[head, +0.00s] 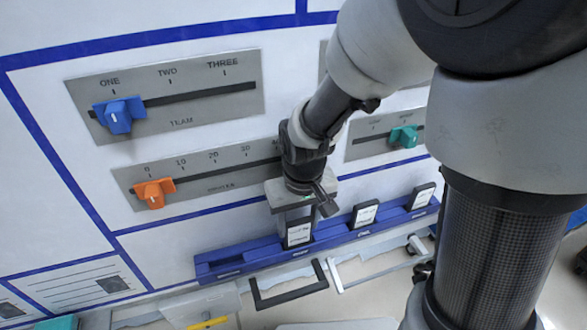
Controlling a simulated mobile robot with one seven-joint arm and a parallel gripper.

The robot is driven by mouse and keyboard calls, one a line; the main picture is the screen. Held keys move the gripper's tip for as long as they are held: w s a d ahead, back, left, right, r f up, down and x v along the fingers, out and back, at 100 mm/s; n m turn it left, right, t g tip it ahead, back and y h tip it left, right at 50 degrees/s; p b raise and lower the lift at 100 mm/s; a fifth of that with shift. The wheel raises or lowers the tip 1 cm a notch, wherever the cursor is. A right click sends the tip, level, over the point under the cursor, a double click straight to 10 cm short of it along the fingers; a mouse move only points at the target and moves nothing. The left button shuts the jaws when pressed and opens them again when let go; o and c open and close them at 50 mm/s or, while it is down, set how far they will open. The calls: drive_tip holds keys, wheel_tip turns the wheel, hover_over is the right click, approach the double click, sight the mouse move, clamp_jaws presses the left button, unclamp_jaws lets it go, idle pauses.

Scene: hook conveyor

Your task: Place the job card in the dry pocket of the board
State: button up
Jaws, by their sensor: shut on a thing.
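My gripper (296,212) is at the blue pocket rail (240,258) on the lower part of the white board (225,228). It is shut on a white job card (299,233) with a dark edge, which stands upright below the jaws. The card's lower end meets the rail; I cannot tell whether it sits inside a pocket or just in front of it. Two similar cards, one in the middle (364,214) and one at the right (422,197), stand in the rail. The rail's left end shows no card. The pocket labels are too small to read, so I cannot tell which is dry.
Above the rail are a slider plate with a blue knob (119,115), one with an orange knob (154,193) and one with a teal knob (404,136). Below the rail hang a black handle (290,294) and a pale handle (375,275). My arm covers the right side.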

drive_tip(key=shift+f, duration=0.2)
drive_tip(key=shift+f, duration=0.2)
drive_tip(key=o, duration=1)
drive_tip(key=shift+r, duration=0.1)
drive_tip(key=shift+o, duration=0.2)
wheel_tip(320, 180, up, 11)
drive_tip(key=s+p, duration=0.1)
drive_tip(key=s+d+r+m+t, duration=0.3)
drive_tip(key=s+d+r+t, duration=0.1)
drive_tip(key=s+d+r, duration=0.5)
wheel_tip(320, 180, up, 2)
drive_tip(key=shift+s+d+r, duration=0.15)
drive_tip(key=shift+d, duration=0.7)
